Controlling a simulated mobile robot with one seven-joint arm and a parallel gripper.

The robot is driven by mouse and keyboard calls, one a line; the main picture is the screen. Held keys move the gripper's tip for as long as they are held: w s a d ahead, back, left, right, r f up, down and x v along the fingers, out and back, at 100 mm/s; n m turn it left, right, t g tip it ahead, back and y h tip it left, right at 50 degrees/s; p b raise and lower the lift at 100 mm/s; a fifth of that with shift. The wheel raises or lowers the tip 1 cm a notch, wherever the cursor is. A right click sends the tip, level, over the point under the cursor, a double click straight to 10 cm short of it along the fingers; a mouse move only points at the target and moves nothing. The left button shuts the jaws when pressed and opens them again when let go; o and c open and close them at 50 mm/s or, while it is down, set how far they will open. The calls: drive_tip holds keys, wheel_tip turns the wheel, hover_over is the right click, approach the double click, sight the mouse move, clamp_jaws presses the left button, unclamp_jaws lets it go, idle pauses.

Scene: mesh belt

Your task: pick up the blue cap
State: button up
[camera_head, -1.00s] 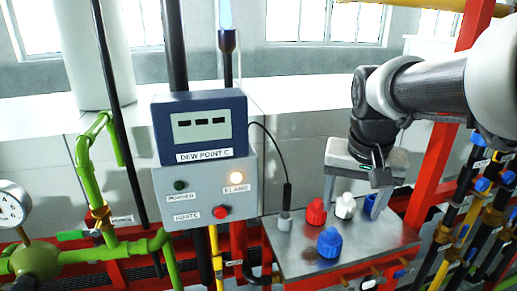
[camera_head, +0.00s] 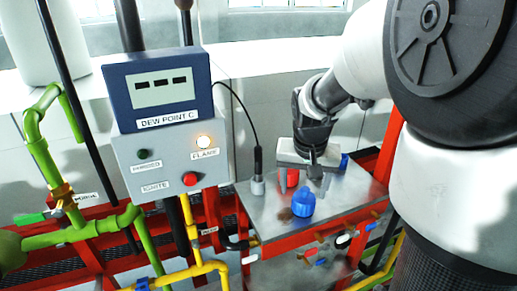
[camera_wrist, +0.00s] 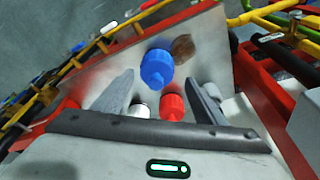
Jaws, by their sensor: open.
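The blue cap (camera_head: 302,205) stands on the metal top of the red-framed stand (camera_head: 262,222), near its front edge. In the wrist view the blue cap (camera_wrist: 157,68) lies just beyond the fingertips, roughly centred between them. My gripper (camera_wrist: 162,80) is open, its two grey fingers apart with nothing gripped. A red cap (camera_wrist: 172,106) and a white cap (camera_wrist: 140,110) show between the fingers, closer to the palm. In the head view my gripper (camera_head: 308,172) is behind the blue cap, over the red cap (camera_head: 292,178); the white cap is hidden there.
A brown round spot (camera_wrist: 182,46) is beside the blue cap. A grey probe (camera_head: 257,185) with a black cable stands at the top's left. A dew-point control box (camera_head: 170,160) is further left. Pipes and valves surround the stand.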

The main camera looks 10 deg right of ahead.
sight(304, 197)
drive_tip(key=x, duration=0.5)
drive_tip(key=shift+d+f, duration=0.15)
drive_tip(key=shift+d, duration=0.15)
drive_tip(key=c, duration=1)
drive_tip(key=shift+c, duration=0.4)
